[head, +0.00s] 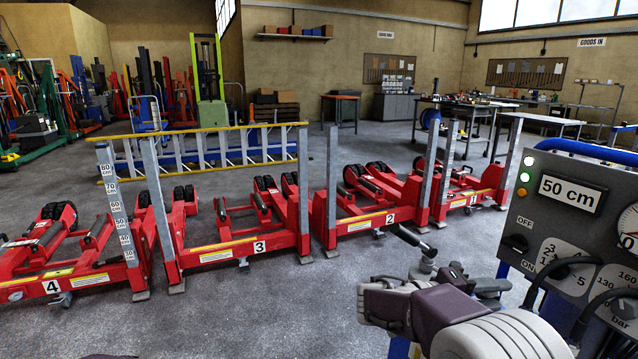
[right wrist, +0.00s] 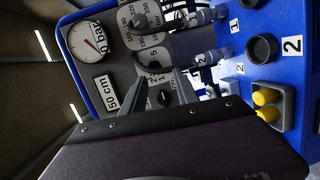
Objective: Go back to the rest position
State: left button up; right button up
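My right gripper (head: 458,272) is in front of the control panel (head: 530,215), at the lower right of the head view. My left gripper is not identifiable; only a dark sliver shows at the head view's bottom edge.
Red wheeled jacks numbered 4 (head: 52,287), 3 (head: 258,246), 2 (head: 390,219) and 1 (head: 473,201) stand in a row ahead. A height scale (head: 118,215) rises beside jack 4. A yellow-railed ladder (head: 205,158) lies behind. The grey floor (head: 270,315) in front is clear.

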jog(key=s+a+f+m+g+y, duration=0.15)
jog(key=s+f+g+y, duration=0.55)
jog(key=s+f, duration=0.95)
jog(key=a+f+t+y, duration=0.5)
jog(key=a+f+y, duration=0.45)
jog(key=a, duration=0.45)
notch_tip(320, 180, up, 36)
jog(key=w+p, duration=0.1)
jog(key=p, duration=3.5)
jog(key=shift+w+r, duration=0.15)
jog(key=shift+r, duration=0.1)
jog(key=shift+d, duration=0.15)
